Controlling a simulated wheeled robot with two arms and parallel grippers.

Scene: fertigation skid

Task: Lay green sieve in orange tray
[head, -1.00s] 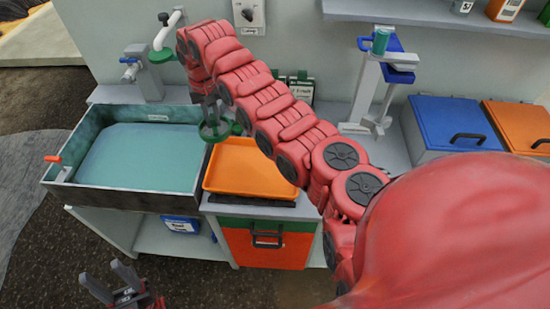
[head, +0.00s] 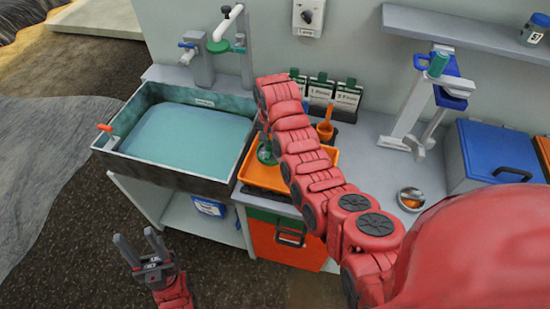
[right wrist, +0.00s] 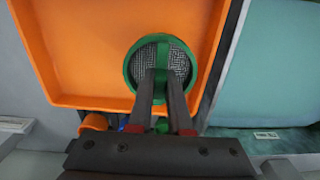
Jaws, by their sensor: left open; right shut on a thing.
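The green sieve (head: 267,153), a round green rim with grey mesh, is over the orange tray (head: 246,173) in the head view. My right gripper (head: 264,132) is shut on it from above, partly hidden by my arm. In the right wrist view, the two fingers (right wrist: 160,100) grip the green bar across the sieve (right wrist: 178,55), which overlaps a corner of the tray (right wrist: 75,50). I cannot tell whether the sieve touches the tray floor. My left gripper (head: 142,245) is open and empty, low in front of the counter.
A water-filled basin (head: 118,160) adjoins the tray on the left. Behind the tray stand an orange scoop (head: 325,130) and label cards (head: 347,97). A metal bowl (head: 411,199), a white stand (head: 412,110) and a blue bin (head: 490,150) are to the right.

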